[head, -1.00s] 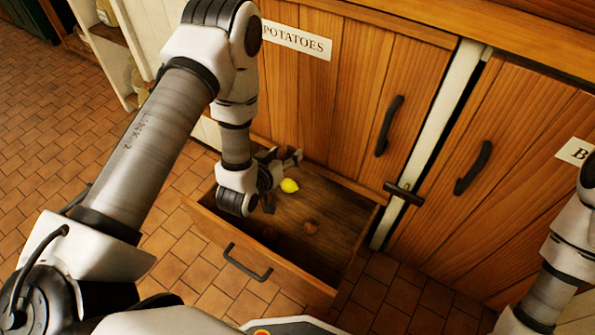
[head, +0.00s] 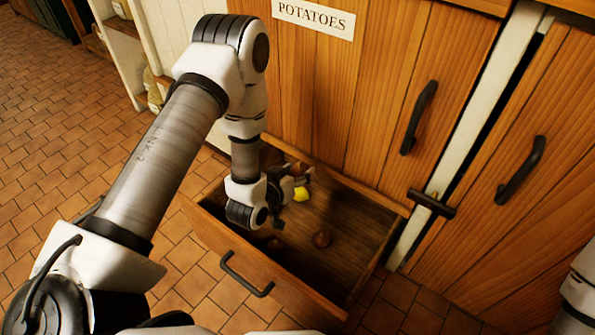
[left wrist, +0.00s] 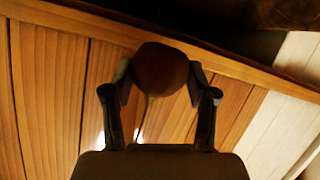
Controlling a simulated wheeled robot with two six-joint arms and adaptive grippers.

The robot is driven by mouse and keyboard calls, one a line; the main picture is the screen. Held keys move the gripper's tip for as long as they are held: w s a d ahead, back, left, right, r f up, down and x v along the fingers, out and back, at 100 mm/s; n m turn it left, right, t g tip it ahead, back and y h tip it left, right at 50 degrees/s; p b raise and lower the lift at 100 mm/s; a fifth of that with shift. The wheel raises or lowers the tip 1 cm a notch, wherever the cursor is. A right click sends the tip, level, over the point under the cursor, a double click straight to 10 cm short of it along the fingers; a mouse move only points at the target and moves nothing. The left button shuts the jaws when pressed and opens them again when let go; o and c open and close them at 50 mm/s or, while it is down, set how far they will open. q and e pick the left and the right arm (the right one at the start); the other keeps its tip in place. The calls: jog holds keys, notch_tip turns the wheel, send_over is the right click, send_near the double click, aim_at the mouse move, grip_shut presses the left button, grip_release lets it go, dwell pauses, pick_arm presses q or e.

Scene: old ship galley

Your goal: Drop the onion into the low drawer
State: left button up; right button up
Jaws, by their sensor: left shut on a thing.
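The onion, a dark brown round thing (left wrist: 161,69), is held between the two fingers of my left gripper in the left wrist view. My right gripper is out of view.
A wooden door with a POTATOES label (head: 315,18) stands behind. The drawer's right part looks bare.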

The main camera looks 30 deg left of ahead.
pick_arm(q)
jog(key=o, duration=1.3)
jog(key=v, duration=0.7)
jog(key=shift+s, duration=0.25)
jog(key=shift+s, duration=0.1)
